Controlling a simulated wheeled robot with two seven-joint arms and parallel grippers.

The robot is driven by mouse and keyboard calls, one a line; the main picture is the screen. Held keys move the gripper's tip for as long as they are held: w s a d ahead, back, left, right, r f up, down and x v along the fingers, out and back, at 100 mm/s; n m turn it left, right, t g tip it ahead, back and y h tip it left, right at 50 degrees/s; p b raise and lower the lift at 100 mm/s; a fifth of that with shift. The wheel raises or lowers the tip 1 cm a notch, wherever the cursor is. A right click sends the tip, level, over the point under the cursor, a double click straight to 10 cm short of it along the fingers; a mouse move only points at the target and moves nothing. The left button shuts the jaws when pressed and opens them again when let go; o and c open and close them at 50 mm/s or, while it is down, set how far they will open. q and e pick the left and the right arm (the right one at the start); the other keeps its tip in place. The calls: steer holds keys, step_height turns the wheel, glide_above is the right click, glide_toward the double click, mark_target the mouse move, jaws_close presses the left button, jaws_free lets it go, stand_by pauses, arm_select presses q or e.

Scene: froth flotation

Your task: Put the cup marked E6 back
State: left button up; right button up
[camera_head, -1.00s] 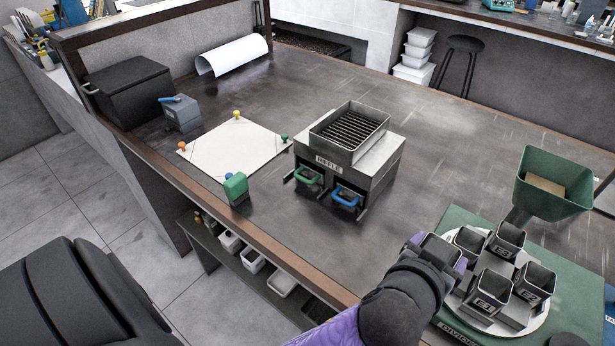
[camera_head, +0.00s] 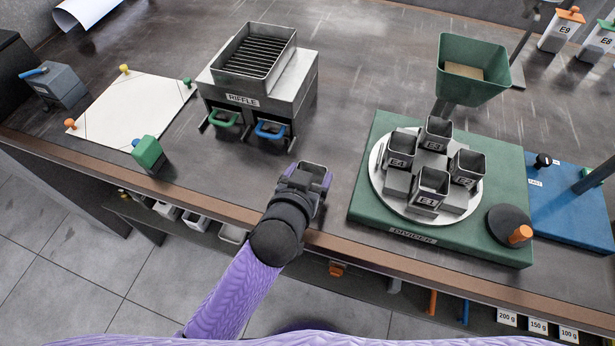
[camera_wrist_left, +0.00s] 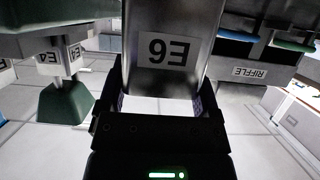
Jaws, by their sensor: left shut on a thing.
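The cup marked E6 (camera_wrist_left: 168,50) is a grey metal cup with a white label, which reads upside down in the left wrist view. My left gripper (camera_head: 307,182) is shut on it, its fingers on either side. In the head view the cup's open top (camera_head: 314,169) shows between the fingers, near the table's front edge, between the riffle and the divider. I cannot tell its contents. The green divider (camera_head: 370,205) carries a round pale turntable (camera_head: 382,186) with several similar cups, including E4 (camera_head: 399,150) and E1 (camera_head: 429,187). My right gripper is not in view.
The riffle (camera_head: 300,85) with green and blue handled pans stands left of the divider. A green hopper (camera_head: 470,65) rises behind the turntable. Bare tabletop (camera_head: 350,90) lies between riffle and divider.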

arm_select(q)
steer(key=shift+r, duration=0.1)
steer(key=o, duration=1.3)
